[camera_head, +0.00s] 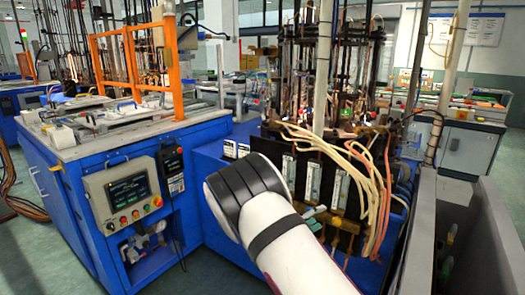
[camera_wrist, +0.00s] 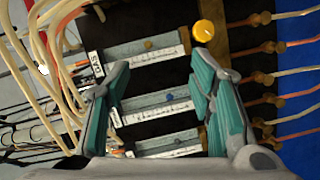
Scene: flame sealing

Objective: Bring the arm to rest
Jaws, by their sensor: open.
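My gripper (camera_wrist: 158,105) shows in the wrist view with its two teal-lined fingers spread wide apart. It is open and nothing is between the fingers. Behind the fingers is a black panel with several flowmeter strips (camera_wrist: 150,48) and a yellow knob (camera_wrist: 203,30). I cannot tell how far the fingertips are from the panel. In the head view my white and black arm reaches from the bottom toward the flowmeter panel (camera_head: 288,170), and the gripper itself is hidden.
Pale hoses (camera_head: 345,160) hang over the panel's right side, and show at the left of the wrist view. A blue machine bench (camera_head: 95,150) with a control box (camera_head: 125,195) stands at left. A grey cabinet (camera_head: 467,148) stands at right. Open floor shows at lower left.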

